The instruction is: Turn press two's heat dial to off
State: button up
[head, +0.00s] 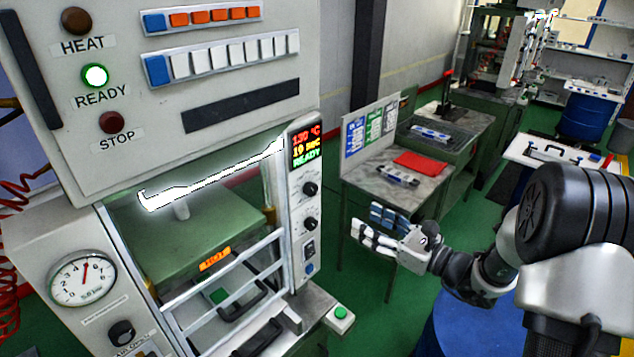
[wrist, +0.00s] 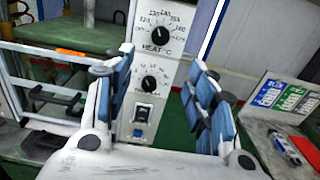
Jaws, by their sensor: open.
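The press (head: 230,120) fills the left of the head view. Its narrow control panel (head: 300,260) carries two black dials. The upper one is the heat dial (head: 310,189), labelled HEAT °C in the wrist view (wrist: 160,37); its pointer setting is too small to read surely. The lower dial (head: 310,223) also shows in the wrist view (wrist: 150,84). My gripper (head: 366,226) is open and empty, to the right of the panel and apart from it. In the wrist view its blue-padded fingers (wrist: 160,85) stand either side of the panel. No press number is legible.
The display (head: 306,146) reads 130 °C and READY; the READY lamp (head: 96,75) glows green. A switch (wrist: 142,113) sits below the dials. A side table (head: 360,172) with a red cloth (head: 420,163) stands behind my gripper. Green floor lies between press and table.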

aim_at(314, 191)
jog(key=x, duration=1.7)
jog(key=shift+w+a, duration=0.1)
jog(key=shift+w, duration=0.05)
jog(key=c, duration=1.1)
jog(key=shift+o, duration=0.2)
